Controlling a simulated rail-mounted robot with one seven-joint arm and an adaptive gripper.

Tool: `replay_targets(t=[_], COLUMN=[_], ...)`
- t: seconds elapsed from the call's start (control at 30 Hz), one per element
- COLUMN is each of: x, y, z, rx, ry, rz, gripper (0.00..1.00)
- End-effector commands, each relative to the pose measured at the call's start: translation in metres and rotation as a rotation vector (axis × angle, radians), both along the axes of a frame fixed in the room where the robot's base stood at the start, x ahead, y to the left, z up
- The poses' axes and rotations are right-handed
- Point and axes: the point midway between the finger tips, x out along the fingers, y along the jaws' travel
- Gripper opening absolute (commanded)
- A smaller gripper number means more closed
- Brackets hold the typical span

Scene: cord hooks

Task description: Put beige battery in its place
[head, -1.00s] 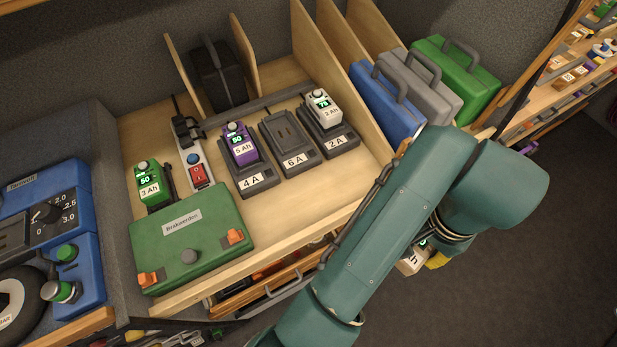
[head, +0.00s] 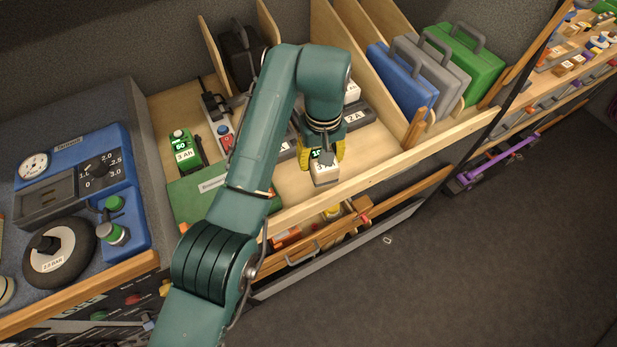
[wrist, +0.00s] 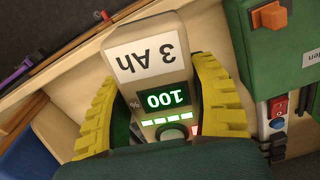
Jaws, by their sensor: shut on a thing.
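The beige battery (head: 325,172) is in my gripper (head: 322,152), between its yellow fingers, above the front part of the wooden bench. Another charger's label (head: 284,151) shows left of the gripper, partly covered by my arm. The 6 A charger's slot is hidden behind my arm.
A green battery (head: 183,146) stands at the left, near a power strip (head: 224,135) and a green box (head: 190,197) partly behind my arm. Wooden dividers (head: 345,55) rise at the back. Blue, grey and green cases (head: 402,82) stand at the right. Bare bench lies right of the gripper.

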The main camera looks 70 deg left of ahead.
Motion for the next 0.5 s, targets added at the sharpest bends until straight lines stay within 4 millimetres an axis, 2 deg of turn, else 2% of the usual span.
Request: replay_targets(t=[0.03,0.17,0.27,0.5], x=[-0.012,-0.029,-0.033,-0.032], y=[0.015,0.036,0.039,0.039], z=[0.001,-0.001,-0.009,-0.051], rx=[0.002,0.002,0.001,0.001], ry=[-0.003,-0.003,-0.002,-0.002], rz=[0.071,0.180,0.203,0.201], gripper=[0.20,0.20,0.20,0.20])
